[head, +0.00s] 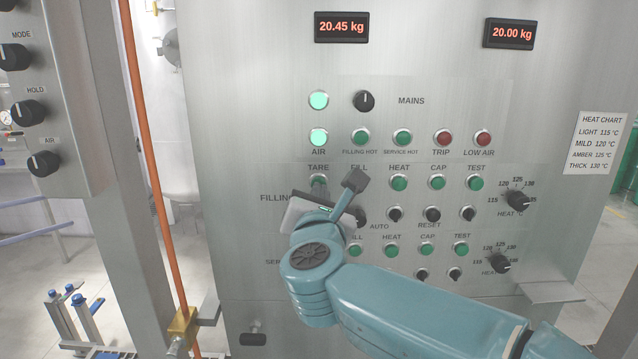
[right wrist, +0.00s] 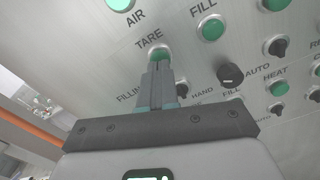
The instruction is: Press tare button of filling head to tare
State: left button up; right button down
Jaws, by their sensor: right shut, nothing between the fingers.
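The green tare button (head: 318,181) is in the filling head row of the steel panel, under the label TARE. My right gripper (head: 320,193) is shut and empty, with its fingers pointing at this button. In the right wrist view, the closed fingertips (right wrist: 160,62) overlap the lower part of the tare button (right wrist: 158,52). I cannot tell whether they touch it or press it in. The left display (head: 341,28) reads 20.45 kg and the right display (head: 511,34) reads 20.00 kg. My left gripper is not in view.
A green fill button (right wrist: 211,27) is right of the tare button, with a black knob (right wrist: 230,75) below it. Several other buttons and knobs crowd the panel (head: 255,120). An orange pipe (head: 150,150) runs down on the left. The lit air lamp (head: 318,138) sits above.

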jog(key=shift+w, duration=1)
jog(key=s+b, duration=0.2)
jog(key=s, duration=0.3)
jog(key=shift+b, duration=0.4)
dwell(0.6)
